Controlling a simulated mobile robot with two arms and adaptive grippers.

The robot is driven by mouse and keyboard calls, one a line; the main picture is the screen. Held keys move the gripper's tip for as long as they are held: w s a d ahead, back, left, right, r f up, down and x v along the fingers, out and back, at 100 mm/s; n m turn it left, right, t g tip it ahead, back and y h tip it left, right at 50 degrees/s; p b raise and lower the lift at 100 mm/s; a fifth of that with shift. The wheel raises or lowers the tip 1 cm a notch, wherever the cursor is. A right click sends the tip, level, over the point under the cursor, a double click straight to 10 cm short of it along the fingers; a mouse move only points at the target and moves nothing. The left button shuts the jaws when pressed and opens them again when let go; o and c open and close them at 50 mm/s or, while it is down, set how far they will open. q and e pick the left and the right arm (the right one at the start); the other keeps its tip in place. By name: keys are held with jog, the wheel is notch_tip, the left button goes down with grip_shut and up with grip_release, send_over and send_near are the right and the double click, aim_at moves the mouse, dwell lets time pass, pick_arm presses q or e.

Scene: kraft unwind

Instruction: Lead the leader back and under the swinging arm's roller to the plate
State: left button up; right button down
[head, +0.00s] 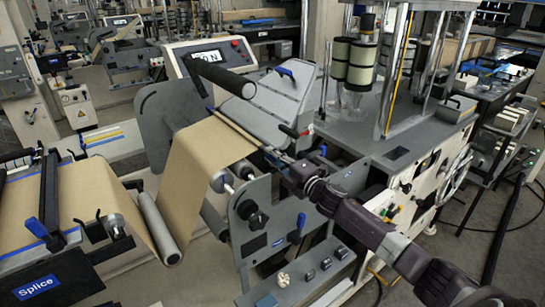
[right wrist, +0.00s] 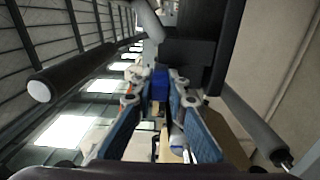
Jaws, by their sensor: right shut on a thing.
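The brown kraft leader (head: 205,165) rises from a grey roller (head: 157,228) at the lower left to a thin bar (head: 240,129) along its upper edge. My right gripper (head: 284,160) is at the right end of that bar and shut on the leader's end. In the right wrist view its blue-padded fingers (right wrist: 160,125) show, with brown paper (right wrist: 232,150) to the right; what lies between the tips is partly hidden. A black roller (head: 222,75) stands above and behind the leader. The sloped grey plate (head: 262,98) lies just behind the bar. My left gripper is out of view.
The splice table (head: 40,262) with more kraft is at the left. A display box (head: 210,57) stands behind. Black knobs (head: 252,215) and small rollers on a grey side panel sit below the bar.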

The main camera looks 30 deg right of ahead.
jog(key=c, duration=1.8)
grip_release()
jog(key=shift+f, duration=0.1)
jog(key=shift+s, duration=0.2)
